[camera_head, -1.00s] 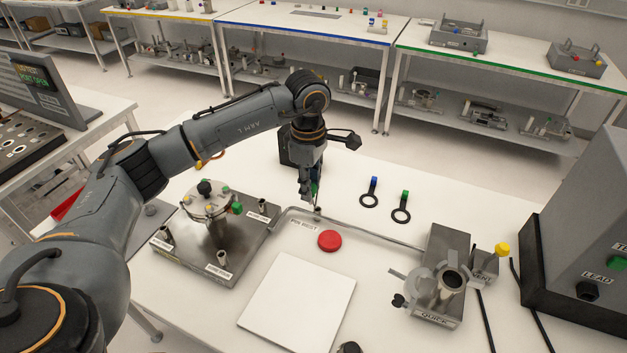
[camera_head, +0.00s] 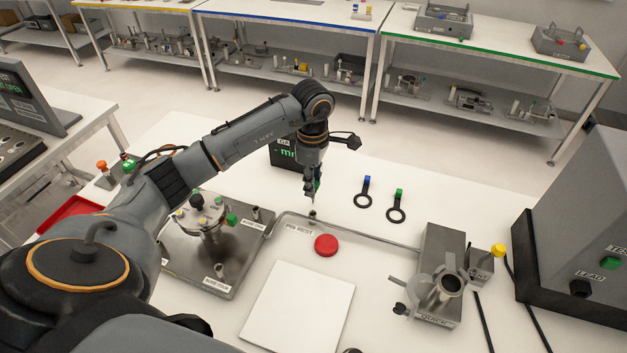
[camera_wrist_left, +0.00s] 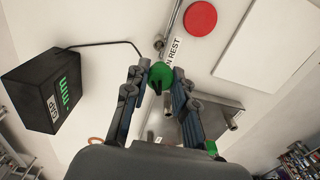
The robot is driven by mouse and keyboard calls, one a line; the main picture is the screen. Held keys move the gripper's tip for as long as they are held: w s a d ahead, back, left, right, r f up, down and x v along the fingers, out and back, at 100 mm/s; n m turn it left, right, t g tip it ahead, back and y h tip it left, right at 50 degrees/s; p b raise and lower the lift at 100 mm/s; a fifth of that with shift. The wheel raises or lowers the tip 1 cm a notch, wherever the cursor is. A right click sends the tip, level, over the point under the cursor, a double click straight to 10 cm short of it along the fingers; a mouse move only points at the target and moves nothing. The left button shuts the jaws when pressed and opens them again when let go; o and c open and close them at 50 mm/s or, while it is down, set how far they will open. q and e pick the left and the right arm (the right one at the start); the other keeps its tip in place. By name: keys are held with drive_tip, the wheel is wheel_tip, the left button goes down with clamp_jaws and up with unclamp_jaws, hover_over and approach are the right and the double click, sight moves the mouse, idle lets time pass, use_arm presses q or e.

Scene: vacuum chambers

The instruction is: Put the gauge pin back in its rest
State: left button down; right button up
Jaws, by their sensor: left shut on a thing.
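My left gripper (camera_head: 312,192) is shut on the green-handled gauge pin. In the left wrist view the green handle (camera_wrist_left: 160,76) sits between the two fingertips (camera_wrist_left: 158,80). The pin rest (camera_head: 313,214) is a small metal post on the table beside a "PIN REST" label (camera_head: 299,227). In the head view the gripper is just above the rest, and a thin pale tip shows under the fingers. I cannot tell whether the pin touches the rest. The rest also shows in the left wrist view (camera_wrist_left: 159,42). My right gripper is out of view.
A red disc (camera_head: 326,245) and a white mat (camera_head: 297,307) lie in front of the rest. A metal pipe (camera_head: 358,230) runs close by. A dark gauge box (camera_head: 284,154) stands behind, a chamber plate (camera_head: 190,262) left, and the QUICK fixture (camera_head: 440,275) right.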

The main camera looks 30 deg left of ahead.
use_arm(q)
drive_tip(key=shift+w+a+f, duration=0.1)
drive_tip(key=shift+a, duration=0.05)
wheel_tip(320, 180, down, 2)
drive_tip(key=b, duration=0.2)
drive_tip(key=shift+f+b, duration=0.25)
drive_tip(key=shift+b, duration=0.05)
drive_tip(key=shift+f+b, duration=0.9)
drive_tip(key=shift+f, duration=0.2)
drive_tip(key=shift+f+b, duration=0.2)
drive_tip(key=shift+b, duration=0.1)
drive_tip(key=shift+f+b, duration=0.2)
drive_tip(key=shift+b, duration=0.25)
